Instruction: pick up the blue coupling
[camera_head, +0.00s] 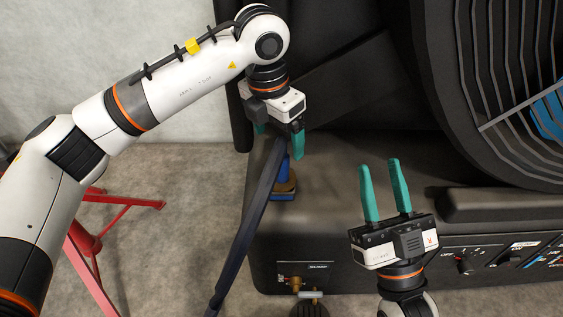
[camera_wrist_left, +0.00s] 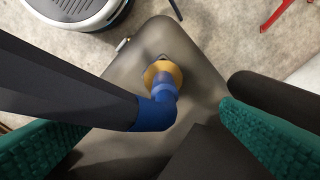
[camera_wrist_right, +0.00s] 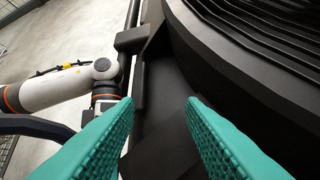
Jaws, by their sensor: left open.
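The blue coupling (camera_head: 284,168) sits at the end of a dark hose (camera_head: 247,220), above a brass-coloured ring (camera_head: 286,187) on top of the black machine housing. In the left wrist view the coupling (camera_wrist_left: 156,112) and the ring (camera_wrist_left: 160,76) appear between the fingers. My left gripper (camera_head: 279,144) is open above the coupling, its fingers on either side of the hose end and apart from the coupling. My right gripper (camera_head: 380,167) is open and empty, pointing up in front of the housing. Part of the coupling is hidden by the hose.
A large ribbed black spool flange (camera_head: 470,95) fills the right side. A control panel with knobs (camera_head: 466,264) is at the lower right. A brass valve (camera_head: 295,284) is on the housing's front. A red stand (camera_head: 88,240) is on the floor at the left.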

